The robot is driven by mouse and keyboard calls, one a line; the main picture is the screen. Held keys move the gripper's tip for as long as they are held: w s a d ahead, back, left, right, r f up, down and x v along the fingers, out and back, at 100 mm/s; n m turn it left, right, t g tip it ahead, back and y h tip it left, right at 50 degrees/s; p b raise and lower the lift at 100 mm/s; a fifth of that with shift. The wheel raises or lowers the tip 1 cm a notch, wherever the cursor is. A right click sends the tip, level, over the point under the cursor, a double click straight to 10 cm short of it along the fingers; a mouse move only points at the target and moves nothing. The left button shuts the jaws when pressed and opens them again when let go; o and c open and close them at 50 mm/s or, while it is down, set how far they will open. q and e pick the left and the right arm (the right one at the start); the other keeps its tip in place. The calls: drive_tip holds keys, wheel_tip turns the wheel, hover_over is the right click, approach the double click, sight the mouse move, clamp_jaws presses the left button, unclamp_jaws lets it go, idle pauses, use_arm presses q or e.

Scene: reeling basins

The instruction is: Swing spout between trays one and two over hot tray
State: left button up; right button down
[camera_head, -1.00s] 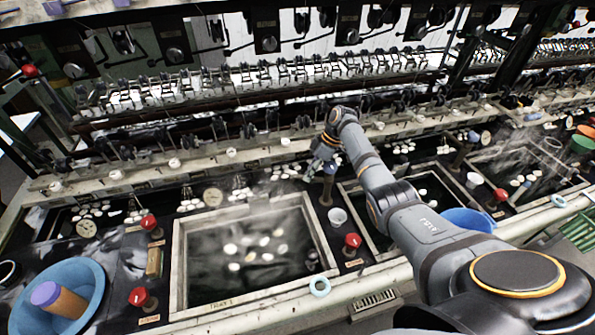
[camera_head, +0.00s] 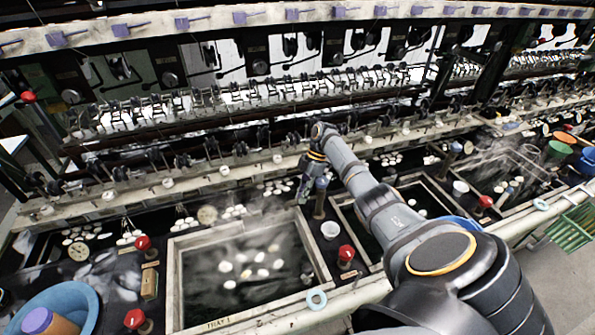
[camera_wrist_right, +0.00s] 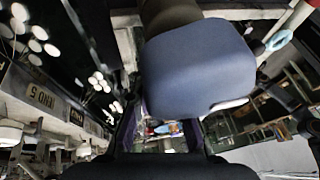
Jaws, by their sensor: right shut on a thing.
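The hot tray, labelled Tray 1 (camera_head: 176,275), is a steaming framed basin with several white cocoons. The spout post (camera_head: 319,207), brown with a blue-grey top, stands between it and the second tray (camera_head: 347,228), which is partly behind my right arm. My right gripper (camera_head: 306,188) is at the upper left side of the post, over the tray's far right corner, shut on the spout. The blue-grey top fills the upper middle of the right wrist view (camera_wrist_right: 195,70). The exact grip contact is hidden. My left gripper is not in view.
A white cup (camera_head: 330,230) and red knob (camera_head: 346,253) stand between the trays. A blue basin (camera_head: 85,300) is at lower left. Reeling machinery (camera_head: 250,95) runs along the back.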

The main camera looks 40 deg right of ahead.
drive_tip(key=shift+r, duration=0.1)
drive_tip(key=c, duration=1.3)
unclamp_jaws()
drive_tip(key=shift+s, duration=0.1)
drive_tip(key=v, duration=1.2)
